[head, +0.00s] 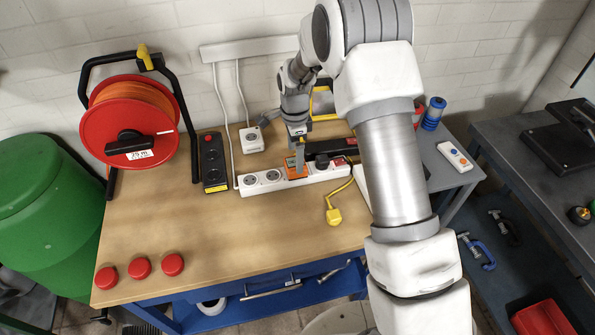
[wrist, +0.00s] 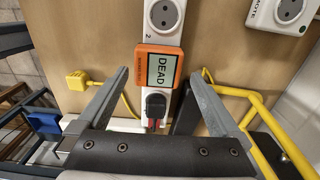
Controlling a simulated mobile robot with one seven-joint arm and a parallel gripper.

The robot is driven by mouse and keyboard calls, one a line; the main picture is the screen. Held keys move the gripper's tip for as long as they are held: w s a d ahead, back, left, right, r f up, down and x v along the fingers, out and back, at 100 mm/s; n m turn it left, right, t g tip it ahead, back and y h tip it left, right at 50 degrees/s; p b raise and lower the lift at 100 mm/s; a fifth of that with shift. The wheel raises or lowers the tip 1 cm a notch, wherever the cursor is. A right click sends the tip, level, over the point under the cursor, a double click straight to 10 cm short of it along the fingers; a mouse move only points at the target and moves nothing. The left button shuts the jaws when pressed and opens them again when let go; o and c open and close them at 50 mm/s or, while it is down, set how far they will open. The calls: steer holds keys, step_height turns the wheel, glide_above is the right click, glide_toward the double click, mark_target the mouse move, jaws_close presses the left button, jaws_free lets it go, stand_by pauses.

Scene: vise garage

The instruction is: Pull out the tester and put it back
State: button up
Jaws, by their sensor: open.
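The tester is an orange box with a grey screen reading "DEAD" (wrist: 160,68); it sits on the white power strip (head: 252,187), seemingly in one of its sockets. In the head view the tester (head: 292,167) is partly hidden by my gripper. My gripper (wrist: 154,82) is open, its two grey fingers pointing toward the strip, one to each side of the tester, with visible gaps. In the head view my gripper (head: 299,155) is right above the tester. I cannot tell how far the fingertips are above the strip.
A black plug (wrist: 156,106) sits in the strip close to the tester. A yellow plug (head: 334,215) with its cord lies in front of the strip. The bench front is mostly clear, with red caps (head: 140,267).

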steer(key=shift+f+b, duration=1.1)
steer(key=shift+f, duration=0.85)
steer(key=shift+s, duration=0.15)
jaws_close()
steer(key=shift+r, duration=0.15)
steer(key=shift+r+p, duration=1.65)
steer(key=shift+r, duration=1.25)
